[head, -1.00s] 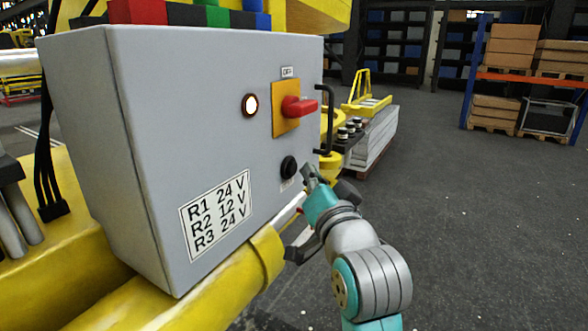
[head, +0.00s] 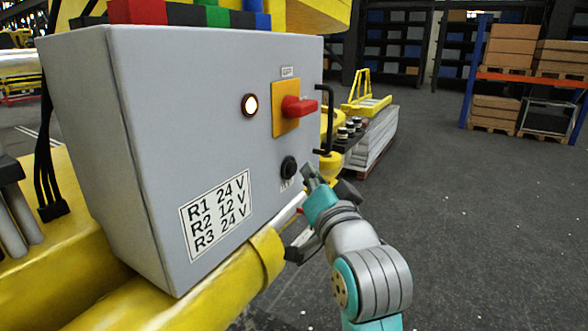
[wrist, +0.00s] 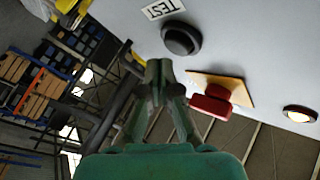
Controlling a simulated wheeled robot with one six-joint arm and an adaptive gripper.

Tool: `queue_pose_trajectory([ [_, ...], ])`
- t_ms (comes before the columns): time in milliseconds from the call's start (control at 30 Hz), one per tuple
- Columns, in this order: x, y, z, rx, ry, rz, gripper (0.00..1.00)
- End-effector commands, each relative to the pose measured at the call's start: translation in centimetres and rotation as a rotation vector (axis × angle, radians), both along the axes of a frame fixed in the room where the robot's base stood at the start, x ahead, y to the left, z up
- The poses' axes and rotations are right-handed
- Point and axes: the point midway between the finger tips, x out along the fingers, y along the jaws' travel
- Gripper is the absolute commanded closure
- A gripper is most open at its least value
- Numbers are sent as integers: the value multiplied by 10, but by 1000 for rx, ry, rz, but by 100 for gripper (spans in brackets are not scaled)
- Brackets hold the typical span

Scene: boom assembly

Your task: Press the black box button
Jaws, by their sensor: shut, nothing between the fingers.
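The black round button (head: 288,167) sits on the front of the grey control box (head: 215,130), low near its right edge. In the wrist view the black button (wrist: 181,39) shows beside a "TEST" label (wrist: 163,8). My gripper (head: 308,172) is just right of the button in the head view. In the wrist view my gripper (wrist: 158,72) has its fingertips together and empty, below and left of the button. The fingertips look apart from the button; the exact gap cannot be told.
A red rotary switch (head: 298,106) on a yellow plate is above the button, with a lit lamp (head: 250,105) to its left. A black handle (head: 328,120) stands at the box's right edge. Yellow boom tubing (head: 190,290) runs below. Open floor (head: 480,230) lies to the right.

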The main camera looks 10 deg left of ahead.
Motion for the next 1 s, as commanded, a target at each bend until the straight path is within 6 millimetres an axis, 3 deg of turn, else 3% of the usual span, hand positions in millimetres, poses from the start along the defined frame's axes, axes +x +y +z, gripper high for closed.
queue_pose_trajectory([
  [1000, 4, 11, 0, 0, 0, 0, 100],
])
